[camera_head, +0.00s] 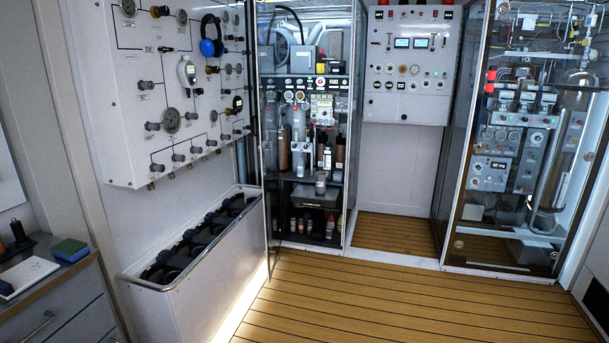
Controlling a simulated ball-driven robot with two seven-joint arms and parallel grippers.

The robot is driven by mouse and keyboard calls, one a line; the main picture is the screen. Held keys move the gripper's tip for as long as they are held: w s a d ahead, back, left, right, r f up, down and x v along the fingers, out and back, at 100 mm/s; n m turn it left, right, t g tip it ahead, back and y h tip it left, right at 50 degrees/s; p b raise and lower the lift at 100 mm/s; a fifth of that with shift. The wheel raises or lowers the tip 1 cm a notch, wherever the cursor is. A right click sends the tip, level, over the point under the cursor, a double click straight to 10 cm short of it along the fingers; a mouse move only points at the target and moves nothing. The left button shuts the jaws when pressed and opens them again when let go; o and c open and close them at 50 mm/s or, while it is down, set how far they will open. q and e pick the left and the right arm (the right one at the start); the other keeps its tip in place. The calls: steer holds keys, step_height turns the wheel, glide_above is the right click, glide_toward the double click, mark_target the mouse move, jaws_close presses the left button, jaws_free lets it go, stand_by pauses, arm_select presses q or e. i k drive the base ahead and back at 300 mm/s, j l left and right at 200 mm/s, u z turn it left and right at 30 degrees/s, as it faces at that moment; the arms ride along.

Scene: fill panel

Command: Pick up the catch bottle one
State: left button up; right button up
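No thing in the camera_head view can be surely told as catch bottle one. Several bottles stand in the glass-fronted cabinet in the middle. Among them are a brown bottle (283,153) at the left and another brown bottle (340,153) at the right. A small grey cup (321,183) is in the cabinet below them, and several small bottles (309,226) stand at its bottom. Their labels are too small to read. Neither of my grippers is in view.
A long white bin (206,292) with dark compartments stands below the left wall panel (127,85). A drawer unit (65,313) with a blue-green sponge (71,250) is at lower left. Another glass cabinet (500,257) stands right. The wooden floor (390,305) is clear.

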mark_target(299, 162)
steer(key=i+z, duration=0.35)
steer(key=i, duration=2.3)
steer(key=i+l, duration=0.1)
steer(key=i, duration=1.1)
